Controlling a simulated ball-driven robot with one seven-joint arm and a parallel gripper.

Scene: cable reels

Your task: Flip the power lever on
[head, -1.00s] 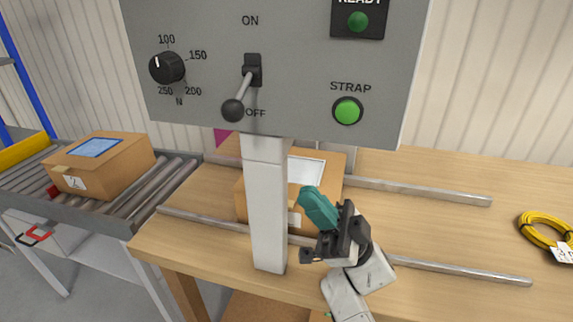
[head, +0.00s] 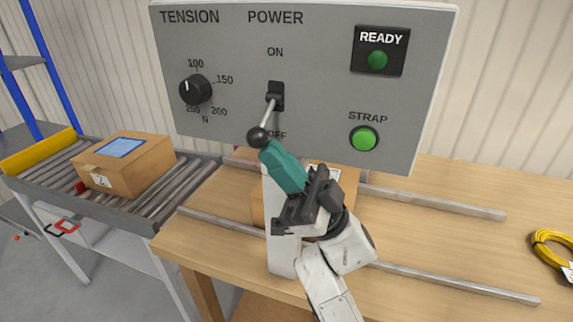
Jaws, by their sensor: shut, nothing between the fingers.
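The power lever (head: 267,117) on the grey control panel (head: 320,60) hangs from its slot below ON and points down toward OFF. Its black ball knob (head: 258,137) is at the lower end. My gripper (head: 267,150) is shut and empty, with teal fingers pointing up and left. The fingertips are at the lower edge of the knob in the picture; I cannot tell whether they touch it. The fingers partly cover the panel's bottom edge near the OFF label.
The tension knob (head: 196,90) is left of the lever. The READY lamp (head: 377,60) and green STRAP button (head: 364,139) are right. A white post (head: 283,255) supports the panel. A carton (head: 126,163) sits on the roller conveyor; a yellow coil (head: 555,250) lies on the table.

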